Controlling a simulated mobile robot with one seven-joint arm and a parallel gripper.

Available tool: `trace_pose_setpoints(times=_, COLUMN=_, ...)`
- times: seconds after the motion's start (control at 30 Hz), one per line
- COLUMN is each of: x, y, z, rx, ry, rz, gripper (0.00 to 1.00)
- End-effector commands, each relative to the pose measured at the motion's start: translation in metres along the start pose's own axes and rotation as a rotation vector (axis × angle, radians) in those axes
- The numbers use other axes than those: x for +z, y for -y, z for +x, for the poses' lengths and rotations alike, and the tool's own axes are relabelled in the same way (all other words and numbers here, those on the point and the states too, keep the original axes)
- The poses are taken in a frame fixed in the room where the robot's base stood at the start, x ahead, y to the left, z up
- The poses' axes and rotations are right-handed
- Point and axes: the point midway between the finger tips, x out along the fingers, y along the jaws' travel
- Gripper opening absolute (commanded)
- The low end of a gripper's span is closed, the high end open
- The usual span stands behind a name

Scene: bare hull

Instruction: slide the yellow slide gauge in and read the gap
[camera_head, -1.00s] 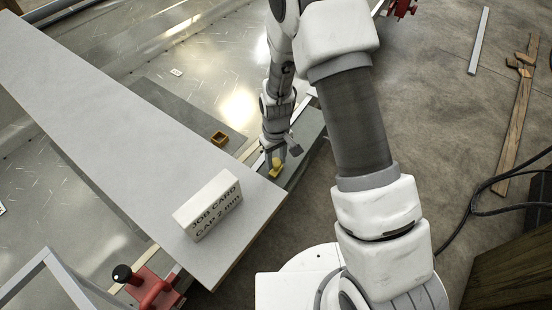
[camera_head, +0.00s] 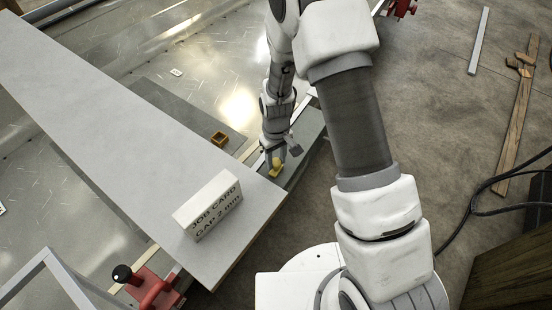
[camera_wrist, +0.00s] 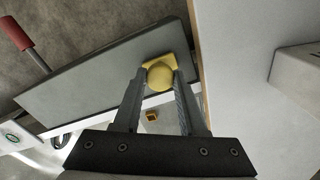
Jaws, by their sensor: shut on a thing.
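The yellow slide gauge (camera_head: 276,168) is small, with a round knob that shows in the wrist view (camera_wrist: 160,76) above a flat yellow base. My gripper (camera_head: 272,156) is shut on its knob; in the wrist view the two fingers (camera_wrist: 159,84) stand on either side of it. The gauge is at a grey plate (camera_wrist: 100,82), close to the edge of the long pale board. Whether its base touches the plate or the board edge I cannot tell. A white job card (camera_head: 208,205) on the board reads "GAP 2 mm".
The long pale board (camera_head: 110,120) runs across the left. A small orange-yellow square ring (camera_head: 219,138) lies on the grey sheet behind it. A red clamp with a black knob (camera_head: 150,288) stands at the front left.

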Motion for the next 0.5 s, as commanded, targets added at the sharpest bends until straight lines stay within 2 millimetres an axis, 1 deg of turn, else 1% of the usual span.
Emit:
trace_pose_setpoints(times=0.33, x=-0.001, y=-0.002, z=0.0, rx=0.0, ry=-0.001, rz=0.001, gripper=0.0)
trace_pose_setpoints(times=0.43, x=-0.008, y=-0.014, z=0.001, rx=0.001, ry=-0.004, rz=0.003, gripper=0.0)
trace_pose_setpoints(times=0.5, x=-0.014, y=-0.027, z=0.001, rx=0.002, ry=-0.005, rz=0.006, gripper=0.0)
